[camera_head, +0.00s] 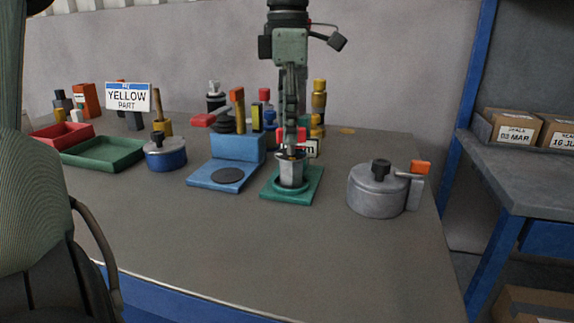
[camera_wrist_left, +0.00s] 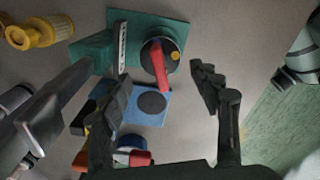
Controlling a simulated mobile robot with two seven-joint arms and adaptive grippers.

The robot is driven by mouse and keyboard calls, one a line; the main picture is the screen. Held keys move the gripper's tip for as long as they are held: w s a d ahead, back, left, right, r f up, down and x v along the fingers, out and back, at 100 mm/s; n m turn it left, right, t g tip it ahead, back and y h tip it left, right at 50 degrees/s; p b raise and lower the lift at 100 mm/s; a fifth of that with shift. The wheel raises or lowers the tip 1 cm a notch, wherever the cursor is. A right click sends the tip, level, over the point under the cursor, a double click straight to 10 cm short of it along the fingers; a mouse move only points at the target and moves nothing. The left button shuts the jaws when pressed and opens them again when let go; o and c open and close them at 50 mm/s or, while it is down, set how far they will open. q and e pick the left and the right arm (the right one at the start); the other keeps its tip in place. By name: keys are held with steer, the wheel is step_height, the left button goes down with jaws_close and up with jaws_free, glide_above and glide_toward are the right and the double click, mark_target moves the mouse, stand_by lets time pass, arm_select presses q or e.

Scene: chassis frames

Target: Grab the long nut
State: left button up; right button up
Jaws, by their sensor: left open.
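No part that I can surely name the long nut stands out in either view. My left gripper (camera_head: 290,148) points down over a silver cup (camera_head: 291,172) on a green square base (camera_head: 309,191). Its fingers look close together from this side, but the left wrist view shows them apart and empty (camera_wrist_left: 165,95). A round, dark-topped item with a red bar (camera_wrist_left: 160,68) and a small yellow spot lies on a green square (camera_wrist_left: 176,30) there. Whether the fingertips touch the cup is unclear. My right gripper is in neither view.
A blue fixture (camera_head: 236,148) stands left of the cup, and a grey lidded pot (camera_head: 376,192) stands right. A blue pot (camera_head: 165,155), a green tray (camera_head: 105,163) and a red tray (camera_head: 48,138) are further left. Several bottles crowd behind. The front table is clear.

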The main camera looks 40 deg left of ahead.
mark_target(290, 154)
arm_select(q)
steer(key=shift+w+d+f, duration=0.15)
steer(key=shift+d+f, duration=0.05)
steer(key=shift+f, duration=0.8)
step_height(290, 154, down, 5)
steer(key=shift+f, duration=0.15)
jaws_close()
